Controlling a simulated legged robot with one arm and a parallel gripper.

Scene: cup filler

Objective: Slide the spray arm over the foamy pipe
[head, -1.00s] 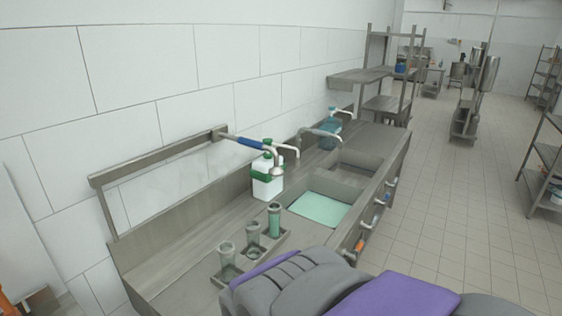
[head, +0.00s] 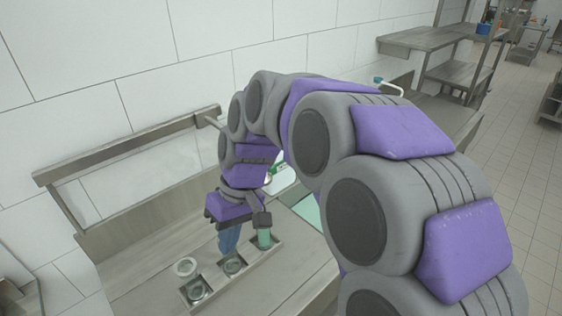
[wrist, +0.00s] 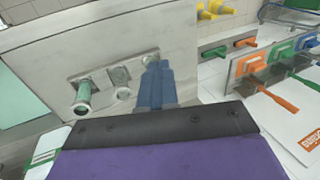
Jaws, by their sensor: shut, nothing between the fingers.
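The spray arm (head: 205,122) shows only as a short metal piece at the wall bracket. My arm hides its blue handle and most of its end. A green pipe (head: 263,238) stands upright in the rack at the sink end; it also shows in the wrist view (wrist: 83,97). Two grey pipes stand in the same rack, a middle one (head: 233,262) and an outer one (head: 185,267). I cannot clearly make out foam. My gripper (head: 229,246) points down over the rack with its blue fingers (wrist: 156,80) shut and empty. Whether they touch a pipe cannot be told.
The white bottle with green bands (head: 282,176) stands behind my arm. The green-filled sink basin (head: 307,211) is beside the rack. Shelving (head: 455,75) stands beyond it. The counter left of the rack (head: 130,255) is clear.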

